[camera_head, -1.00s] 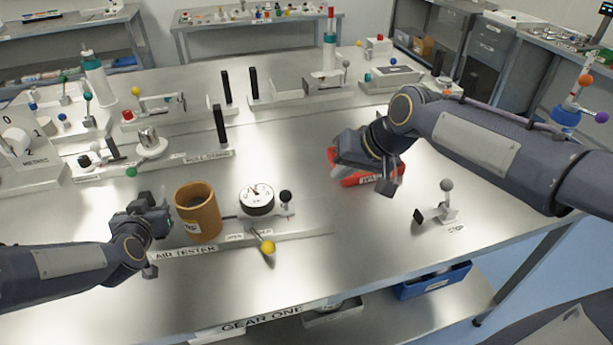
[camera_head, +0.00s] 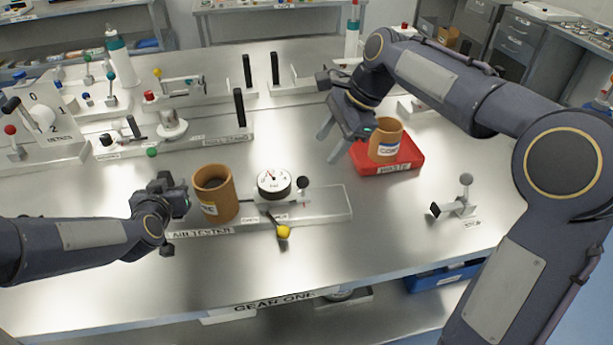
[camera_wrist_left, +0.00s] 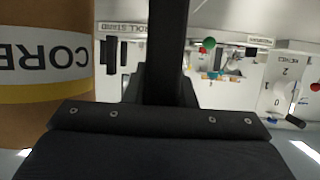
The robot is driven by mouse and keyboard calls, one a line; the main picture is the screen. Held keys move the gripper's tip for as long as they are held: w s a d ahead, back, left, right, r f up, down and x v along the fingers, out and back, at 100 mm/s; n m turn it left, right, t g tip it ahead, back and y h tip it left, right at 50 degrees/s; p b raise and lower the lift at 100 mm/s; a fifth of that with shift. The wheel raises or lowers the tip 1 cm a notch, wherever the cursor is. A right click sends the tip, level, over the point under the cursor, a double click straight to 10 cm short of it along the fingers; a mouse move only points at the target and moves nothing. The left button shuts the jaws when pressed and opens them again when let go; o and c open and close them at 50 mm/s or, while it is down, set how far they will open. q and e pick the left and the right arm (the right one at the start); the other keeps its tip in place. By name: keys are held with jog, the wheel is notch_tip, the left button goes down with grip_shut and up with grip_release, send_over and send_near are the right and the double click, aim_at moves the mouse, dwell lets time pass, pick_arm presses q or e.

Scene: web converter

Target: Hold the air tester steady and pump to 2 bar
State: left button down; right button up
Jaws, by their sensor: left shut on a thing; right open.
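The air tester (camera_head: 335,203) is a low pale base on the bench, with a round white gauge (camera_head: 274,182), a black knob (camera_head: 302,183) and a lever with a yellow ball (camera_head: 283,232). The gauge reading is too small to tell. A brown core (camera_head: 224,200) stands upright at its left end; its CORE label shows large in the left wrist view (camera_wrist_left: 45,55). My left gripper (camera_head: 172,194) is shut beside the core, seemingly on a dark upright part at the tester's left end, mostly hidden. My right gripper (camera_head: 328,132) is open and empty, above the bench behind the gauge.
A second core (camera_head: 385,143) stands in the red waste tray (camera_head: 412,158), just right of my right gripper. The roll stand (camera_head: 200,142) with a black post is behind the tester. A small stop lever (camera_head: 465,195) is at right. The bench in front of the tester is clear.

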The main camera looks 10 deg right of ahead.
aim_at(306, 178)
jog(key=x, duration=1.2)
jog(key=shift+d, duration=0.1)
